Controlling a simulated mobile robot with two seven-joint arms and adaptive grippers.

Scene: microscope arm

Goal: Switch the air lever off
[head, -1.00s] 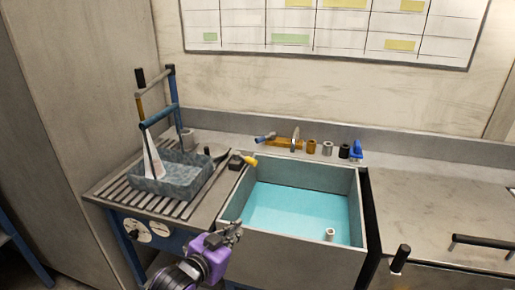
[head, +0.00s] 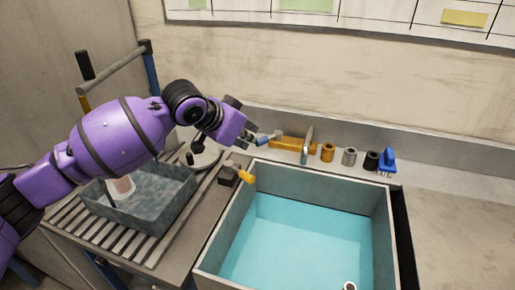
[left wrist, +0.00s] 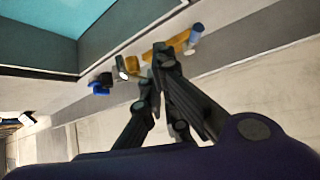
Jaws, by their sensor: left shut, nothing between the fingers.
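A brass valve bar (head: 290,143) lies along the back ledge of the sink, with a blue-tipped lever (head: 264,138) at its left end. A second lever, yellow-tipped (head: 246,176), sits on a dark block at the sink's left rim. No label shows which is the air lever. My left gripper (head: 253,136) is shut and empty just left of the blue-tipped lever; whether they touch is unclear. In the left wrist view its fingers (left wrist: 157,68) are together, below the brass bar (left wrist: 170,44) and the blue tip (left wrist: 195,33). The right gripper is not in view.
The sink (head: 215,265) holds blue-green water. A metal spout (head: 308,145), small cylindrical knobs (head: 349,156) and a blue fitting (head: 387,161) line the back ledge. A grey tray (head: 155,215) stands on the slatted rack at left. The right counter is clear.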

